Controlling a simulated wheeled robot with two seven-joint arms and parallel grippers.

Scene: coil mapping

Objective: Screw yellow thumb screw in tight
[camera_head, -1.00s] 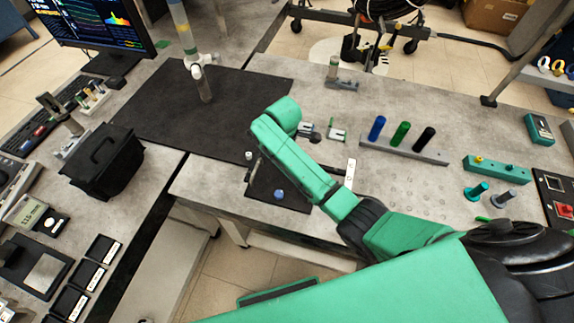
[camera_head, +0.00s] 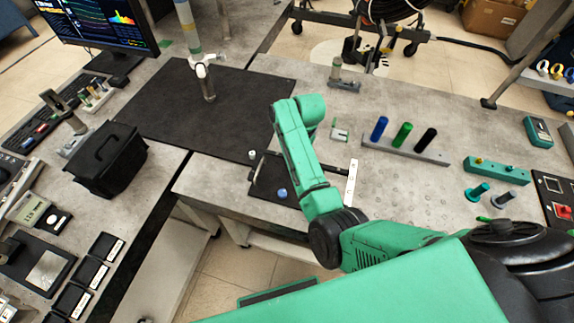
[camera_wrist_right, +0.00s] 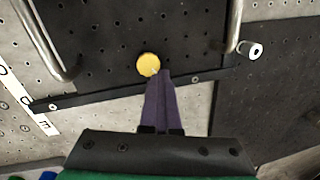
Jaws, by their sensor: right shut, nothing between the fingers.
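The yellow thumb screw (camera_wrist_right: 148,64) shows its round head in the right wrist view, on a dark perforated plate (camera_wrist_right: 110,40). My right gripper (camera_wrist_right: 164,74) is shut and empty, its purple fingers together. The fingertips are just beside the lower right edge of the screw head; I cannot tell whether they touch it. In the head view my green right arm reaches over the small dark plate (camera_head: 265,183), and its gripper and the yellow screw are hidden. My left gripper is not in view.
Metal handles stand either side of the screw, left (camera_wrist_right: 52,45) and right (camera_wrist_right: 234,25), with a silver knob (camera_wrist_right: 255,51) further right. A dark bar (camera_wrist_right: 95,97) crosses below. In the head view a blue knob (camera_head: 281,193) and white ruler (camera_head: 351,182) are near my arm.

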